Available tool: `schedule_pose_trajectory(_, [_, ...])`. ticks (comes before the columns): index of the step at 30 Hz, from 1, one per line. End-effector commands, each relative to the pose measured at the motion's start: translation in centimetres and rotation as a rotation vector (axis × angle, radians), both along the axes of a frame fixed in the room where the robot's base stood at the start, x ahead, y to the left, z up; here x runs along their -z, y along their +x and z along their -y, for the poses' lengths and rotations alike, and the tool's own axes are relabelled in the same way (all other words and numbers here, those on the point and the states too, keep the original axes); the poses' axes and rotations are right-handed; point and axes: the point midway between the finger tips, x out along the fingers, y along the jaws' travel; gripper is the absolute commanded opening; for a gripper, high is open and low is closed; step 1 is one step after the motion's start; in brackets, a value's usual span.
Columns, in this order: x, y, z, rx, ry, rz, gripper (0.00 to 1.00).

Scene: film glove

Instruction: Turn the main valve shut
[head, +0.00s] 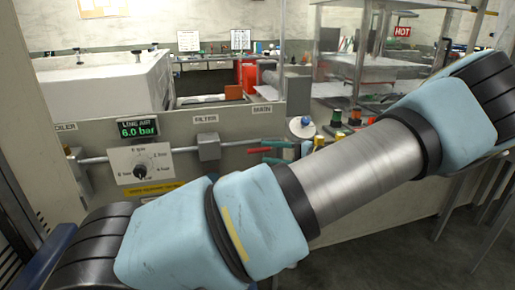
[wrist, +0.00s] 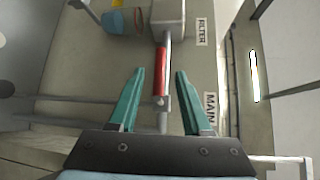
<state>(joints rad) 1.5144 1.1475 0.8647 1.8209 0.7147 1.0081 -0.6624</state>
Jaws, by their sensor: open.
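The main valve's red lever (head: 258,150) is on the horizontal pipe of the grey panel, below the MAIN label (head: 262,108). In the wrist view the red lever (wrist: 161,78) lies along the pipe, in line with it. My gripper (head: 266,151) is open, with teal fingers. In the wrist view the fingertips (wrist: 159,72) are on either side of the lever, with a gap showing on each side. Whether the lever is at the same depth as the fingertips is hard to tell.
Left along the pipe are the filter box (head: 208,147), a dial plate (head: 141,166) and a display (head: 138,128) reading 6.0 bar. Coloured knobs (head: 336,118) stand right of the valve. A white tub (head: 105,85) is behind the panel. My arm covers the lower panel.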

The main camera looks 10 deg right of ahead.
Motion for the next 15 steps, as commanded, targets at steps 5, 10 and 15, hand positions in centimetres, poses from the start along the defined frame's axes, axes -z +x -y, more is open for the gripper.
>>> schedule_pose_trajectory(5, [0.2, 1.8, -2.5, -0.003, 0.002, 0.0, 0.49])
schedule_pose_trajectory(10, [0.6, 2.7, -3.7, -0.001, 0.0, -0.001, 0.49])
schedule_pose_trajectory(15, [0.7, 3.0, -4.0, 0.0, 0.0, -0.001, 0.49])
